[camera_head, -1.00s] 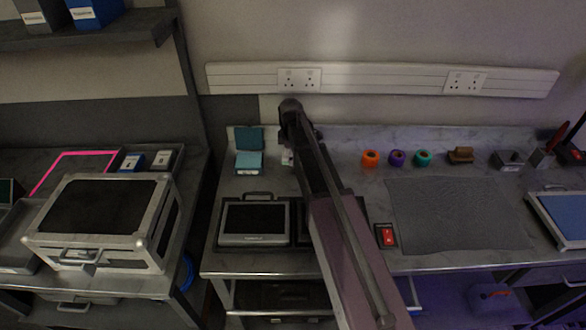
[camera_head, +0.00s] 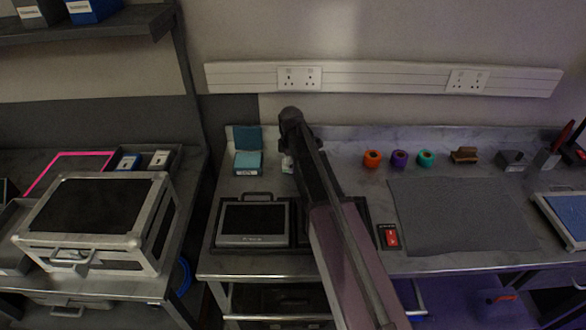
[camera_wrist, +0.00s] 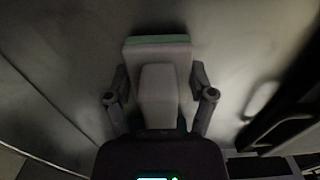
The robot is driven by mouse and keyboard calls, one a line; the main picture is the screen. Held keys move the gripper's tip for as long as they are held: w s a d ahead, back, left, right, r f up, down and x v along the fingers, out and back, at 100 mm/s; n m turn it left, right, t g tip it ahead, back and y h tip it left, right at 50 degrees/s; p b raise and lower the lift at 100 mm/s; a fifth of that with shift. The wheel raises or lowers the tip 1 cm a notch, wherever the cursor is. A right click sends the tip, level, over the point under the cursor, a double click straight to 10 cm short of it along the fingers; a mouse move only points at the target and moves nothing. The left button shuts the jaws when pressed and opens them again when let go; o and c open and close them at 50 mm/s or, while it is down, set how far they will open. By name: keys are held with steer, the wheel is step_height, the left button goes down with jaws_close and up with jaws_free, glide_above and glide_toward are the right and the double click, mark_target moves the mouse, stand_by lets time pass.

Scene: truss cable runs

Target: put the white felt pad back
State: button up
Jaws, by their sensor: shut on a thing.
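In the wrist view my gripper (camera_wrist: 159,88) is shut on the white felt pad (camera_wrist: 158,53). The pad is a pale grey-white block with a green strip along its far edge and a narrower raised part between the fingers. In the head view my arm hides the gripper. A small pale patch (camera_head: 288,163) shows beside my arm, next to a teal box (camera_head: 248,161); I cannot tell whether it is the pad. Whether the pad touches the surface below it is unclear.
Left of my arm a grey case (camera_head: 254,223) sits in a dark tray. To the right are a red switch (camera_head: 391,237), a grey mat (camera_head: 460,216) and orange (camera_head: 372,158), purple (camera_head: 399,158) and green (camera_head: 425,158) rolls. A wall rail with sockets (camera_head: 299,77) runs behind.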

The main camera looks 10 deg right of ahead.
steer(key=shift+f, duration=0.3)
steer(key=o, duration=0.9)
steer(key=shift+o, duration=0.2)
steer(key=shift+r, duration=0.15)
step_height(320, 180, up, 12)
steer(key=p, duration=1.2)
stand_by(0.4)
steer(key=shift+s, duration=0.15)
